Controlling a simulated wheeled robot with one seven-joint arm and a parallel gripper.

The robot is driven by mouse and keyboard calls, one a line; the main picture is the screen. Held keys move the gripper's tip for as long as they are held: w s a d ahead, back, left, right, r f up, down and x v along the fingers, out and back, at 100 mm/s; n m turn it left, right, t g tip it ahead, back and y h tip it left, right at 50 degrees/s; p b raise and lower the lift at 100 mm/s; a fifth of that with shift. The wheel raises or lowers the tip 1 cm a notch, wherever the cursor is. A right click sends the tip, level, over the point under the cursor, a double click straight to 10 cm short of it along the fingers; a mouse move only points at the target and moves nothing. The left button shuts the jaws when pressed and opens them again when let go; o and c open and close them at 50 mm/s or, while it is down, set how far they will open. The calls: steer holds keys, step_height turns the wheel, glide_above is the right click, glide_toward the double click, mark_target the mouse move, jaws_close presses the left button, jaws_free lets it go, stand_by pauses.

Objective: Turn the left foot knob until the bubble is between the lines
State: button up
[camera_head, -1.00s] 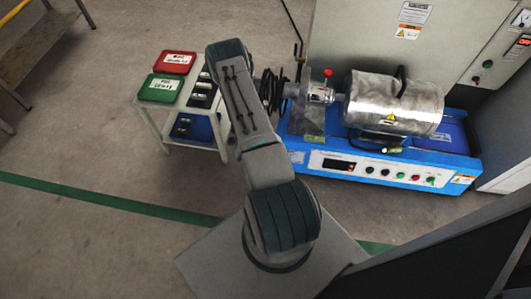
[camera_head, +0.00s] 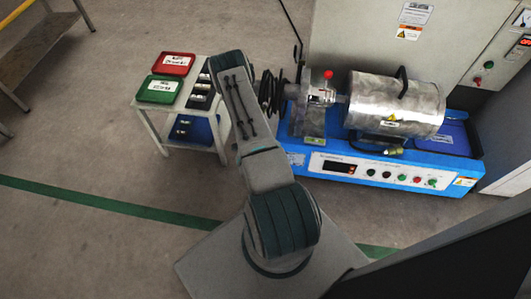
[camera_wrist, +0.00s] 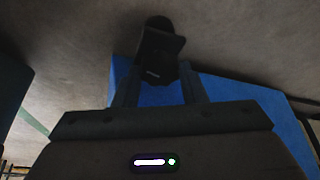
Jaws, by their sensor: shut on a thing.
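The left foot knob (camera_wrist: 160,42) shows in the wrist view as a dark, black piece at the top middle, beside the blue machine base (camera_wrist: 235,95). My gripper (camera_wrist: 160,72) has its two dark fingers on either side of the knob's lower part and is shut on it. In the head view my arm hides the gripper and the knob. The blue base (camera_head: 345,170) of the machine shows there on the right. I cannot make out the bubble or its lines in either view.
A metal drum (camera_head: 395,105) and a red-topped fixture (camera_head: 315,92) sit on the blue base. A white cart (camera_head: 158,127) with a red tray (camera_head: 174,64) and a green tray (camera_head: 158,90) stands left of my arm. Open floor (camera_head: 90,140) lies further left.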

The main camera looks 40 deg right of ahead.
steer(key=shift+f+m+b, duration=0.15)
steer(key=shift+m+b, duration=0.3)
steer(key=shift+m, duration=0.15)
steer(key=shift+w+m+g+y+b, duration=0.1)
steer(key=shift+m+g+y+b, duration=0.4)
steer(key=shift+m, duration=0.9)
steer(key=o, duration=1)
steer(key=p+v, duration=0.5)
steer(key=v, duration=0.9)
steer(key=shift+p, duration=0.35)
steer(key=shift+w+d, duration=0.1)
steer(key=shift+d, duration=0.05)
